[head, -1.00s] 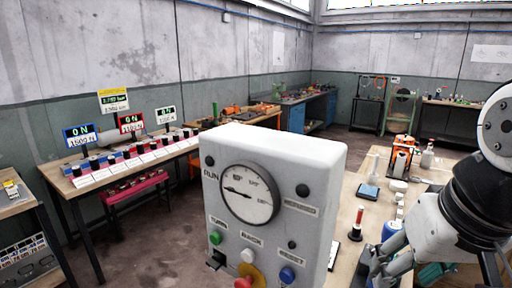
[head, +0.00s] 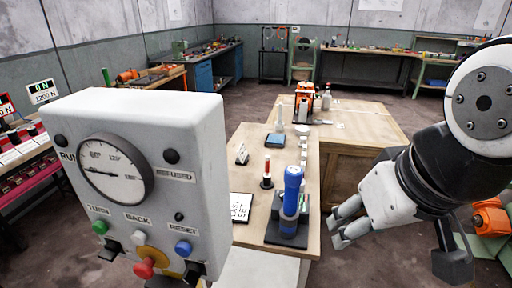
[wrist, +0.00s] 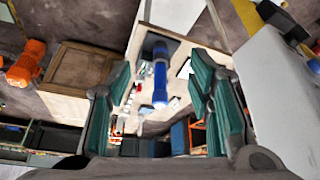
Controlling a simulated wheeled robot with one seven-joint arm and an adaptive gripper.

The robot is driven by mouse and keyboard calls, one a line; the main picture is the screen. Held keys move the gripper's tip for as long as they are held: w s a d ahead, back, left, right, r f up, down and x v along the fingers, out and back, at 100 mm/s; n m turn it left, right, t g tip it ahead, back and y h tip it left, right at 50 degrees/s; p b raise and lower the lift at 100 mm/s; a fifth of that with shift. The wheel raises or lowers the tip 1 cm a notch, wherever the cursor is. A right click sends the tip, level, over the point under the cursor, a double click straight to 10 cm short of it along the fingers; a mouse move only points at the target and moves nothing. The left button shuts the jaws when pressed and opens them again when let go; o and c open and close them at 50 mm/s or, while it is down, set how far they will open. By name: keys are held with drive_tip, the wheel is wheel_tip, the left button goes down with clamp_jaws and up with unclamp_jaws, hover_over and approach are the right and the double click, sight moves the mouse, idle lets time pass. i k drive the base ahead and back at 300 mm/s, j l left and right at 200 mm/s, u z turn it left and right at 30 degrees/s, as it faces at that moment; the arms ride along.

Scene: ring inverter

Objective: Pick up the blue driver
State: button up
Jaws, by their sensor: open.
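The blue driver (head: 292,190) stands upright in a dark stand (head: 287,233) at the near end of the wooden bench. It also shows in the wrist view (wrist: 160,76), between the two fingers but beyond them. My gripper (head: 342,222) is to the right of the driver in the head view, apart from it. In the wrist view its green-padded fingers (wrist: 165,105) are spread wide with nothing between the pads.
A white panel with a dial (head: 150,180) stands close on the left, with coloured buttons. A red-handled tool (head: 267,172) and a lettered card (head: 241,207) are on the bench beside the driver. An orange device (head: 304,103) stands further back.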

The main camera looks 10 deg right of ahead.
sight(293, 175)
drive_tip(key=z, duration=2)
drive_tip(key=i+z, duration=0.15)
drive_tip(key=z, duration=0.85)
drive_tip(key=i+z, duration=0.1)
drive_tip(key=z, duration=0.4)
drive_tip(key=i+j+z, duration=0.2)
drive_tip(key=j, duration=0.15)
